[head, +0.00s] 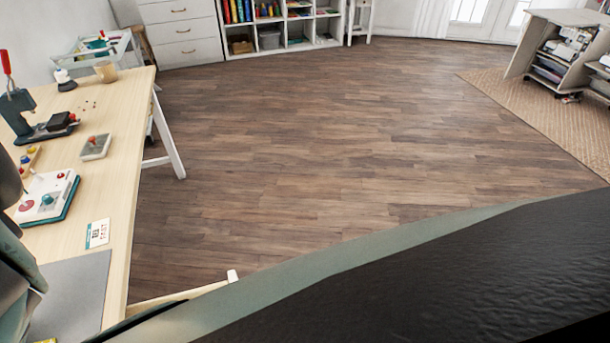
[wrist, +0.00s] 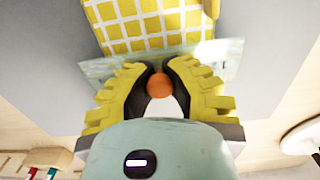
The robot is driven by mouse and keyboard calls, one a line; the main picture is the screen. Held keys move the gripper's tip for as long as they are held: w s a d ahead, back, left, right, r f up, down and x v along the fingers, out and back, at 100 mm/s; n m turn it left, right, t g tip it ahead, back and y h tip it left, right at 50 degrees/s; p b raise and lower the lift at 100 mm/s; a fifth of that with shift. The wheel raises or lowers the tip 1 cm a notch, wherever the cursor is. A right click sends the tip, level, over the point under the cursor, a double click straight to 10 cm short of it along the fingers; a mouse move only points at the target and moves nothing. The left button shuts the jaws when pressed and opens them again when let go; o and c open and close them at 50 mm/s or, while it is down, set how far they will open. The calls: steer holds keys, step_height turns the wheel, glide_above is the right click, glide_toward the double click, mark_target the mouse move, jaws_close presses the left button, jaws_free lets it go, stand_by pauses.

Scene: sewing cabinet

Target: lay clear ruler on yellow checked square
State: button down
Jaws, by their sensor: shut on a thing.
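In the wrist view the yellow checked square (wrist: 150,28) lies at the top, yellow with a white grid, on a grey surface. The clear ruler (wrist: 229,62) is a pale see-through strip across the view, just below the square's near edge in the picture. My gripper (wrist: 159,68) has yellow ribbed fingers and is shut at the ruler's middle, where an orange round part (wrist: 159,85) shows between them. The fingers hide the ruler's middle. I cannot tell how high the ruler is above the surface.
In the head view a pale wooden table (head: 118,170) runs along the left, with a grey mat (head: 75,290), a white-and-teal device (head: 45,195), a small card (head: 97,233) and a press (head: 40,120). Open wooden floor (head: 300,150) lies to its right.

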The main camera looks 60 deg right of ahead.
steer(key=shift+f+b, duration=0.5)
steer(key=shift+f, duration=0.05)
stand_by(0.8)
steer(key=c, duration=0.9)
jaws_free()
steer(key=shift+c, duration=0.2)
steer(key=shift+r, duration=0.15)
steer(key=shift+w+a+r, duration=0.1)
steer(key=shift+r, duration=5.75)
steer(key=shift+w, duration=0.15)
